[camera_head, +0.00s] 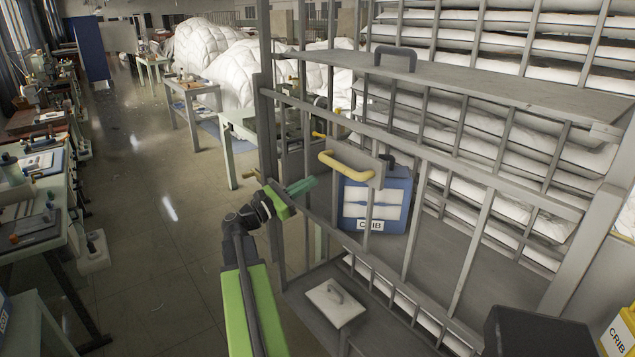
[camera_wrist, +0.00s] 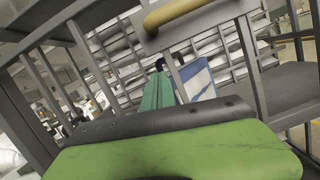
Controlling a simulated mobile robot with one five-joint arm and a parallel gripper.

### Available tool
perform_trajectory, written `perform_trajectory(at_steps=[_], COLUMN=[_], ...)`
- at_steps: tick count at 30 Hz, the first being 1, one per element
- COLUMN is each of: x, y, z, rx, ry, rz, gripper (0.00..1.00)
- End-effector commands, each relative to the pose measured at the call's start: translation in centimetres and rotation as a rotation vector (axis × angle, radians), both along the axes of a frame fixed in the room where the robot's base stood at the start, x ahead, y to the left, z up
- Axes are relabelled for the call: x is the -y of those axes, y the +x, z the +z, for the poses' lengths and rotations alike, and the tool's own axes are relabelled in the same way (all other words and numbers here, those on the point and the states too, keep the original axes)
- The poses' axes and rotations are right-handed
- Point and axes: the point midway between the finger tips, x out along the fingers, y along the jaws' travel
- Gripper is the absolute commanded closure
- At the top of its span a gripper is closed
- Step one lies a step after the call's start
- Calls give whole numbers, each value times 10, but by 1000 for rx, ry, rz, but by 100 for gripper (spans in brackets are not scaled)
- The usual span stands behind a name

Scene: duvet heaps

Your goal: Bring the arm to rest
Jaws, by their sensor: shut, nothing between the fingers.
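My gripper (camera_head: 301,187) has teal fingers and sits at the end of my green and black arm. It is shut and holds nothing. In the head view it is at the left side of a grey metal rack (camera_head: 463,255), left of and a little below a yellow handle (camera_head: 347,168) on a grey panel. In the wrist view the teal fingers (camera_wrist: 158,92) point toward the rack, with the yellow handle (camera_wrist: 172,12) above them. I cannot tell whether the fingers touch the rack.
A blue and white box marked CRIB (camera_head: 376,200) stands inside the rack, behind the bars. A white lidded box (camera_head: 335,302) sits low at the rack's front. White duvet heaps (camera_head: 235,75) lie at the back. The floor aisle (camera_head: 150,230) on the left is open.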

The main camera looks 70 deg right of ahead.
Motion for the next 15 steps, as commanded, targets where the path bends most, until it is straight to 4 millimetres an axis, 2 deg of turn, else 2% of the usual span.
perform_trajectory(at_steps=[1,6,10,15], x=[-12,-37,-47,-49], y=[7,26,33,35], z=[-5,-12,-13,-13], rx=[0,1,1,1], ry=[0,0,1,1], rz=[3,1,0,-1], gripper=[100,100,100,100])
